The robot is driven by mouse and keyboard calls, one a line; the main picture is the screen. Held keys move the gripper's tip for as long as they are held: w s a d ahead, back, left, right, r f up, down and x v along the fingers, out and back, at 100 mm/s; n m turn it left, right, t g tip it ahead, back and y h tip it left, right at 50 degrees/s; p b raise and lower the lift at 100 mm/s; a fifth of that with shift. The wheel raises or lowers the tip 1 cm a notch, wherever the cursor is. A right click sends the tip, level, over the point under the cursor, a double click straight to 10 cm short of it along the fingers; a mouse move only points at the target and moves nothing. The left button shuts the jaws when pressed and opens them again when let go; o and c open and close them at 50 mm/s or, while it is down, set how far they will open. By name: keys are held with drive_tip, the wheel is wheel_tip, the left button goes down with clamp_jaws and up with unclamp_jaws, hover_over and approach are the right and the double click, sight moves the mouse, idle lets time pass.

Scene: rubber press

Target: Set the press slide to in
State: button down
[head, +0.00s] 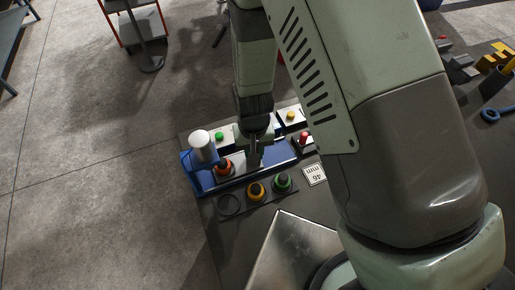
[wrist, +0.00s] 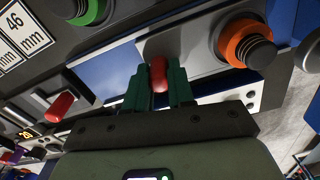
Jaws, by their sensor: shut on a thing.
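The press slide (wrist: 188,43) is a grey plate on a blue bed, with an orange ring and dark threaded piece (wrist: 245,43) on it. The orange piece also shows in the head view (head: 224,169), beside the blue press frame (head: 193,172) and under its white cylinder (head: 202,147). My gripper (wrist: 160,85) is shut on the slide's red knob (wrist: 158,73), with the green fingers either side of it. In the head view my gripper (head: 254,158) is right of the orange piece; the knob is hidden there.
A second red handle (wrist: 60,106) stands right of the bed in the head view (head: 304,138). Yellow-orange (head: 256,190) and green (head: 282,182) ringed pieces and a dark ring (head: 229,204) lie in front. A 46 mm sign (head: 315,175) is beside them.

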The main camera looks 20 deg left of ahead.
drive_tip(key=c, duration=1)
unclamp_jaws()
drive_tip(key=shift+o, duration=0.2)
wheel_tip(320, 180, up, 11)
drive_tip(key=shift+f, duration=0.1)
